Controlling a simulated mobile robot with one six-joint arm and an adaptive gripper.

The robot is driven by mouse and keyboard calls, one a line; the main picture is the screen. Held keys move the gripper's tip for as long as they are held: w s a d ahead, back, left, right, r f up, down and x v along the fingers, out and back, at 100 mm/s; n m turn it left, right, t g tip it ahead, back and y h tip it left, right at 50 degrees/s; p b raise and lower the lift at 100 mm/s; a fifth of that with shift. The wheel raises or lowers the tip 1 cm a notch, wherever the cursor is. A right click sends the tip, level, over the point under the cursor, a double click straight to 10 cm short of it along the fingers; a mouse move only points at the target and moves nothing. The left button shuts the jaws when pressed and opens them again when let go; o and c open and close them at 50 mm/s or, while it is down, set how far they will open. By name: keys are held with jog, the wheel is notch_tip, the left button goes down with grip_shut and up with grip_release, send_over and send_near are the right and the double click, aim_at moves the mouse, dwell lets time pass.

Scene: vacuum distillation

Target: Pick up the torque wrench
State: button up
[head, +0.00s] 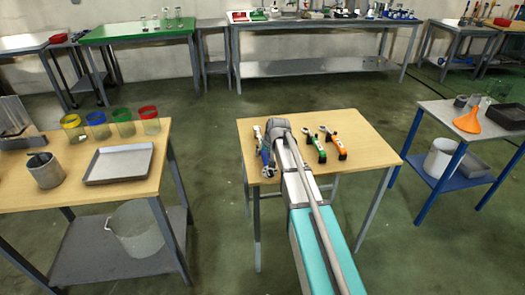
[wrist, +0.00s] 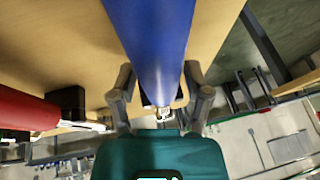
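My gripper (wrist: 160,92) is low at the left side of the middle wooden table; in the head view my arm hides its fingers. In the wrist view its two fingers stand on either side of a thick blue handle (wrist: 155,35), close to its edges. Whether they press on it is unclear. A blue tool with a silver ring end (head: 264,158) shows just left of my arm in the head view. It may be the torque wrench, but its type is not clear. An orange-and-black tool (head: 335,145) and a green-and-black tool (head: 316,149) lie to the right.
A red handle (wrist: 25,110) shows at the left of the wrist view. The wooden table (head: 365,139) has free room at its right. A left table (head: 110,190) carries a metal tray (head: 118,164) and several colored-rim jars. A blue-legged cart (head: 435,113) with an orange funnel (head: 468,121) stands right.

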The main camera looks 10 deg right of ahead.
grip_shut()
jog(key=shift+w+r, duration=0.1)
jog(key=shift+r, duration=0.05)
notch_tip(320, 180, up, 3)
jog(key=p, duration=0.3)
jog(key=shift+r+p, duration=0.2)
jog(key=shift+p, duration=0.15)
jog(key=s+r+p, duration=0.2)
jog(key=r+p, duration=0.1)
jog(key=s+d+r+p, duration=0.1)
jog(key=s+r+p, duration=0.2)
jog(key=shift+s+d, duration=0.1)
jog(key=shift+s, duration=0.05)
jog(key=s+d+r+p, duration=0.2)
jog(key=s+r+p, duration=0.1)
jog(key=s, duration=0.5)
jog(key=shift+s+r, duration=0.15)
jog(key=shift+s, duration=0.05)
jog(key=shift+d, duration=0.1)
